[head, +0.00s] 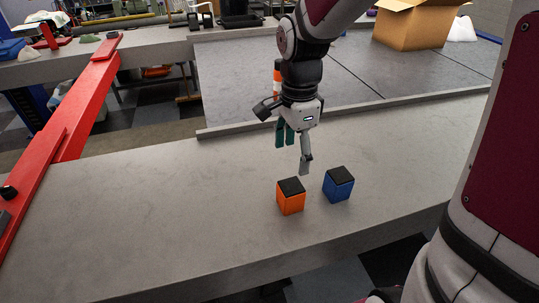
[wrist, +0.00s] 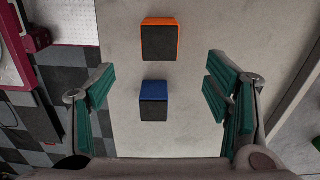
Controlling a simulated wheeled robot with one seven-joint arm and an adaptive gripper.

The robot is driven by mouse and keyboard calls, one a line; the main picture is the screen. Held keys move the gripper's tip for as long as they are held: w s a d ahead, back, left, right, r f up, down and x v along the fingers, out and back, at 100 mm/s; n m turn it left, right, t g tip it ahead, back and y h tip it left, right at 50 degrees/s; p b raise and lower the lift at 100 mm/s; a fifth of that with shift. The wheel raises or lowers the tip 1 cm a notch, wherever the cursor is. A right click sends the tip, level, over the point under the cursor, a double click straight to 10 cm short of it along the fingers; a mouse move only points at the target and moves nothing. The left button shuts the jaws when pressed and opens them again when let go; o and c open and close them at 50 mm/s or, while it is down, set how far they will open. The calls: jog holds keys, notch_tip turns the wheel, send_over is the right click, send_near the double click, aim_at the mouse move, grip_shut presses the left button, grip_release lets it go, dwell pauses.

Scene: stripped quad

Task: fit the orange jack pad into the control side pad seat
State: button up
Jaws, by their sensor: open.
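The orange jack pad (head: 291,197) is a small orange block with a black top, standing on the grey bench top in the head view. It also shows at the upper middle of the wrist view (wrist: 159,40). A similar blue pad (head: 338,185) stands to its right, and lies below it in the wrist view (wrist: 154,101). My gripper (head: 293,155) hangs above the bench behind the two pads. In the wrist view its green-lined fingers (wrist: 157,88) are wide apart with nothing held between them. I cannot make out the control side pad seat.
A long red beam (head: 88,97) reaches to the bench at the left. The grey bench (head: 150,200) is clear left of the pads. A raised strip (head: 370,109) runs along its back edge. A cardboard box (head: 415,25) stands far back right.

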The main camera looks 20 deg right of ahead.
aim_at(291, 185)
notch_tip(291, 185, down, 13)
jog(key=shift+f, duration=0.2)
jog(key=c, duration=1.7)
jog(key=shift+r, duration=0.1)
